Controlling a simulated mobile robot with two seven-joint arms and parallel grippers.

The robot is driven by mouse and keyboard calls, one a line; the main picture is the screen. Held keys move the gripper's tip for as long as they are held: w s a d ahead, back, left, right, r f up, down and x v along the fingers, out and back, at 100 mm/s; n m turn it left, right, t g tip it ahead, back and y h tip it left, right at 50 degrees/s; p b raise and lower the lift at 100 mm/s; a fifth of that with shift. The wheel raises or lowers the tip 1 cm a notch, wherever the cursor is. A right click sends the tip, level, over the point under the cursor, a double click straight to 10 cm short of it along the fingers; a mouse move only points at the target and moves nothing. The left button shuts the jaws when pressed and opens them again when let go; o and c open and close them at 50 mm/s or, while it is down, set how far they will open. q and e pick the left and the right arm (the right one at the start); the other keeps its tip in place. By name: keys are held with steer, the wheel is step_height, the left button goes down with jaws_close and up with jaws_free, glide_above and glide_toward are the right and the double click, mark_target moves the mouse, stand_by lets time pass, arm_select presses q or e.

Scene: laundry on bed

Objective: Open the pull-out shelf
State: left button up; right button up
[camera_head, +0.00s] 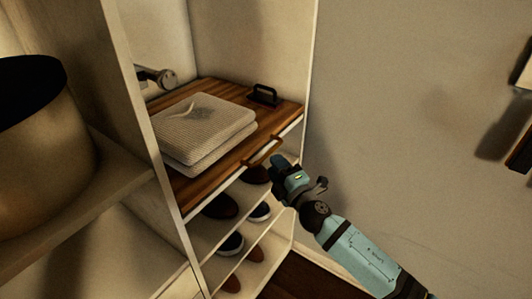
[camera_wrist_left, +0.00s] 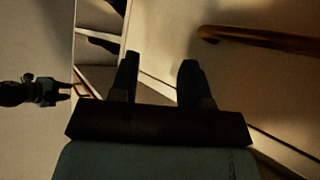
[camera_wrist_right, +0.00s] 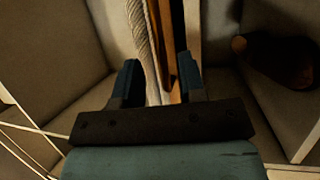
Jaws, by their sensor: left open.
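The pull-out shelf (camera_head: 188,184) is a brown wooden board in a pale cabinet, with a wooden bar handle (camera_head: 264,152) on its front edge. Folded knit cloth (camera_head: 207,132) lies on it. My right gripper (camera_head: 276,162) is close to the handle at the shelf front. In the right wrist view, its fingers (camera_wrist_right: 158,80) are apart, with the shelf's brown wood (camera_wrist_right: 165,35) and knit cloth (camera_wrist_right: 143,30) showing beyond and between them. I cannot tell if they touch the handle. My left gripper (camera_wrist_left: 158,75) is open and empty in the left wrist view.
Shoes (camera_head: 220,207) stand on lower shelves under the board. A small black handle-like item (camera_head: 263,95) sits at the board's back. A large round tan container (camera_head: 50,150) stands at the left. A wooden bar (camera_wrist_left: 260,39) shows in the left wrist view.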

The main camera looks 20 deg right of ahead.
mark_target(267, 153)
steer(key=x, duration=0.5)
steer(key=shift+w, duration=0.1)
jaws_close()
